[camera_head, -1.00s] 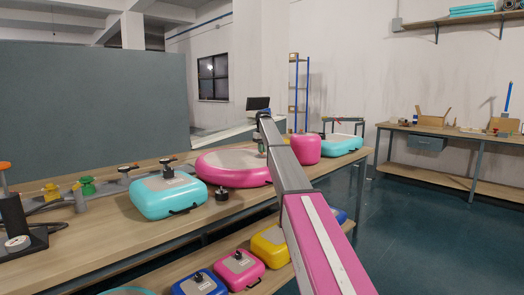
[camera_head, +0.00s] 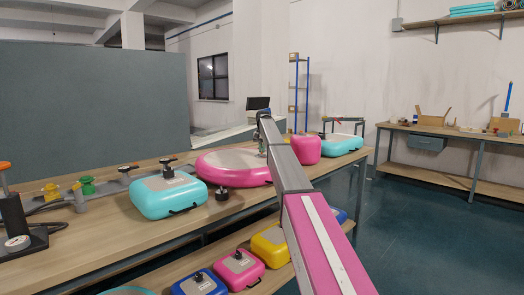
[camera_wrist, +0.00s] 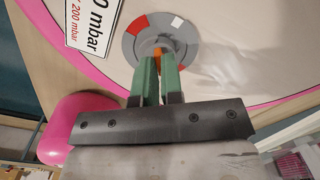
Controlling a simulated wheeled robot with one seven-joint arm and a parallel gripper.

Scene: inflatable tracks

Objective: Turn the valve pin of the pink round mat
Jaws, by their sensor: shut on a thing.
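The pink round mat (camera_head: 240,178) lies on the wooden workbench, with a grey top and a pink rim. In the wrist view its pale top and pink rim (camera_wrist: 96,82) fill much of the picture. A grey round valve plate (camera_wrist: 128,47) with red and white marks sits on it. The orange valve pin (camera_wrist: 158,51) shows at the plate's centre, mostly hidden by the fingers. My gripper (camera_wrist: 160,62) has green fingers, shut on the pin from the near side. In the head view my arm reaches over the bench to the mat, and the fingers are small there.
A turquoise mat (camera_head: 168,196) stands left of the pink mat, with a black knob (camera_head: 222,194) between them at the front. A pink cushion (camera_head: 306,150) and another turquoise mat (camera_head: 343,146) are to the right. A label plate (camera_wrist: 92,22) lies beside the valve.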

